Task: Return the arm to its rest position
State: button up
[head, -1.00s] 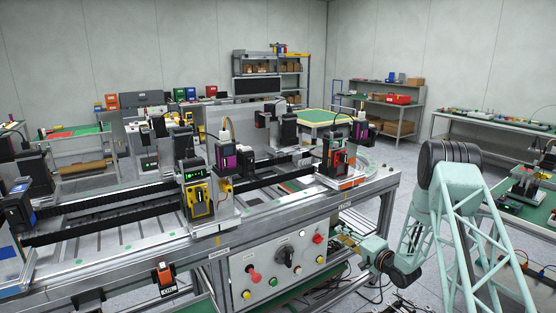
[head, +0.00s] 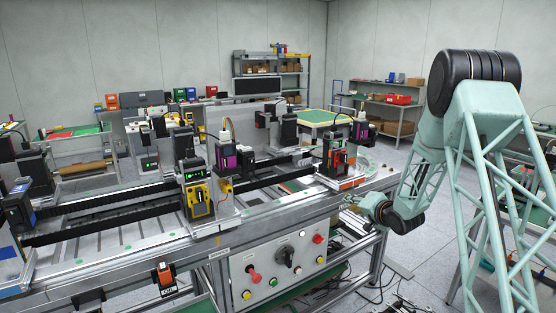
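My pale green lattice arm (head: 495,150) fills the right side of the head view, bent at its large black elbow joint (head: 478,80). The forearm runs down to a wrist (head: 405,212) with a dark joint. My gripper (head: 350,203) is at the left end of the wrist, small and pointing left, by the right end of the machine frame (head: 330,215). It overlaps the frame's edge in the picture; I cannot tell whether they touch. Its fingers are too small to tell whether they are open or shut, and I see nothing held.
A control panel (head: 262,272) with coloured buttons is on the frame's front, left of and below my gripper. Carriages with a yellow unit (head: 198,198) and a red unit (head: 340,160) stand on the rails. A bench (head: 530,150) is behind my arm. Cables lie on the floor.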

jog(key=s+r+n+g+h, duration=0.3)
jog(key=s+r+g+h, duration=0.15)
jog(key=s+r, duration=2.2)
jog(key=s+a+n+g, duration=0.1)
jog(key=s+a, duration=0.2)
jog(key=s, duration=1.3)
jog(key=s+a+n+g, duration=0.2)
jog(key=s+a, duration=0.1)
jog(key=s, duration=1.4)
jog(key=s+a+n+g, duration=0.1)
jog(key=s+a, duration=0.2)
jog(key=s, duration=1.4)
jog(key=shift+s+a+f+n+g+y, duration=0.15)
jog(key=shift+s+a+n+g+y, duration=0.05)
jog(key=shift+a+n+g+y, duration=0.2)
jog(key=shift+c, duration=0.6)
